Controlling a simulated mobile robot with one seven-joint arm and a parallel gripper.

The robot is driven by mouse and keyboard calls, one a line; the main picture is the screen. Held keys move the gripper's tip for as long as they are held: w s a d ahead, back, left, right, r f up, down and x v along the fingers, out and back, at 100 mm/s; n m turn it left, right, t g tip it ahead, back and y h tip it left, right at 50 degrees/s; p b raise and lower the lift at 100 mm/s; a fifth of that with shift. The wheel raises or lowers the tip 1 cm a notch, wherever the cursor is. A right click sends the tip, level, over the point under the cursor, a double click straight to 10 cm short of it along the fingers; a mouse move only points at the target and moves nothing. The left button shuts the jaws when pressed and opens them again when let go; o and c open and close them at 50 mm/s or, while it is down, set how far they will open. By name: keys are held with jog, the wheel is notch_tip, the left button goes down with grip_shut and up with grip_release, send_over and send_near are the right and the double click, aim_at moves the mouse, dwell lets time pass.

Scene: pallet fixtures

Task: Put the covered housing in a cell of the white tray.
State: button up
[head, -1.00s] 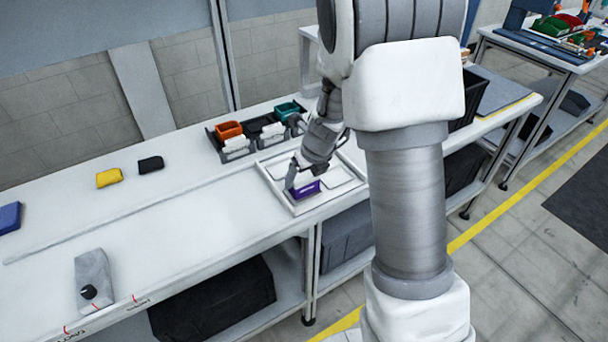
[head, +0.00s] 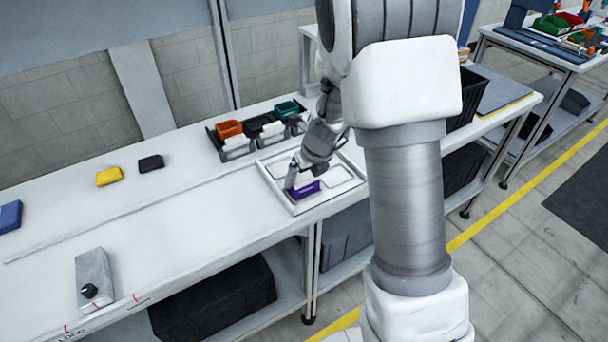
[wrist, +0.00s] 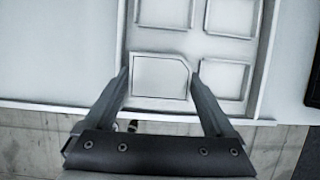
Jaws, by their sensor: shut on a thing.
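The covered housing (head: 304,190) shows purple sides in the head view, over the front-left part of the white tray (head: 331,204). In the wrist view its pale cover (wrist: 160,77), with one cut corner, lies between the fingers and hides the body below. My gripper (wrist: 158,76) is shut on the housing, one finger on each side. The housing lies within the outline of one front cell; I cannot tell whether it rests on the floor of that cell. Other cells beside and behind it look empty.
Behind the tray stands a dark rack with an orange bin (head: 229,129) and a teal bin (head: 287,110). A yellow block (head: 109,177) and a black block (head: 151,163) lie to the left. A grey item (head: 93,272) with a black knob lies front left. The table between is clear.

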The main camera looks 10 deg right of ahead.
jog(key=shift+f+b, duration=0.35)
jog(key=shift+f, duration=0.2)
dwell(0.4)
jog(key=o, duration=1.1)
jog(key=p+v, duration=0.7)
jog(key=v, duration=1)
jog(key=shift+s+r, duration=0.15)
jog(key=shift+r, duration=0.05)
